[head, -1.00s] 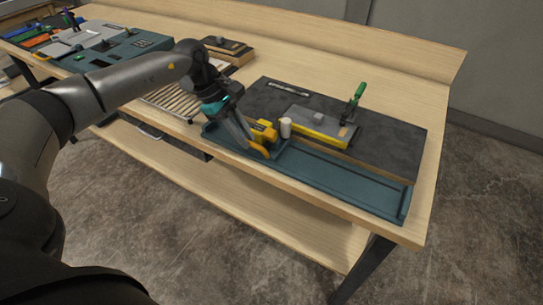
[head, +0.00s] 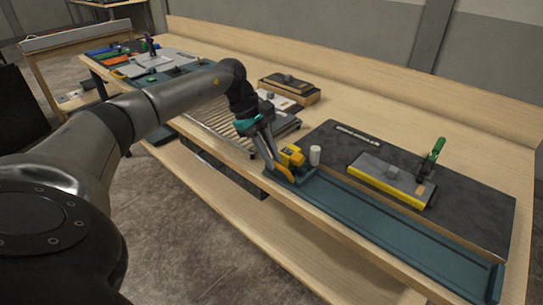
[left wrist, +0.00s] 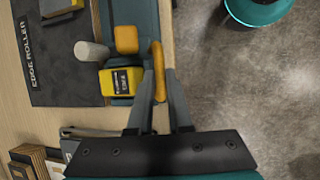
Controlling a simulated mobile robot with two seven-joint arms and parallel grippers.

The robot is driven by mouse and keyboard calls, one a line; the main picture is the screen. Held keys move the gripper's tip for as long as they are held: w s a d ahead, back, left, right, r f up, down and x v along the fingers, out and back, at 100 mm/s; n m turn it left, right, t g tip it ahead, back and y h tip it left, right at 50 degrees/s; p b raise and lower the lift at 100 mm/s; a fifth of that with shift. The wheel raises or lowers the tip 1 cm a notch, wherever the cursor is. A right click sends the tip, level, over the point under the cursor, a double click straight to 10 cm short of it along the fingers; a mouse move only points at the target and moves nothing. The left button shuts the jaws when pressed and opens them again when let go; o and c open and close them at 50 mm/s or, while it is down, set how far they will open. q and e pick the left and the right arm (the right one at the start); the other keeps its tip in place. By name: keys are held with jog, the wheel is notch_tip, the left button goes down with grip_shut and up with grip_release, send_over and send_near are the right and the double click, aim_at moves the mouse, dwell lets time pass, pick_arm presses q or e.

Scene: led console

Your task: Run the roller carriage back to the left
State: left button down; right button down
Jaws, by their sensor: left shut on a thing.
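The roller carriage (head: 292,155) is a small yellow block with a white upright roller (head: 315,155) beside it. It sits at the left end of the long teal track (head: 400,223) along the bench's front edge. In the left wrist view the carriage (left wrist: 121,80), the white roller (left wrist: 90,51) and an orange block (left wrist: 126,39) show close up. My left gripper (head: 279,169) is shut on the carriage's orange handle (left wrist: 158,62), which stands between its fingers (left wrist: 160,88). My right gripper is out of view.
Right of the carriage the track is clear. A dark mat (head: 470,205) behind it holds a yellow-edged panel (head: 390,181) with a green-handled clamp (head: 431,158). A slatted rack (head: 222,122) and a wooden block stack (head: 289,88) lie left and behind.

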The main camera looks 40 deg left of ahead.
pick_arm(q)
jog(key=shift+a, duration=0.3)
jog(key=c, duration=1)
grip_release()
jog(key=shift+o, duration=0.8)
jog(key=shift+d, duration=0.1)
jog(key=p+v, duration=0.1)
jog(key=v, duration=1.4)
jog(key=shift+p, duration=0.35)
jog(key=shift+r, duration=0.1)
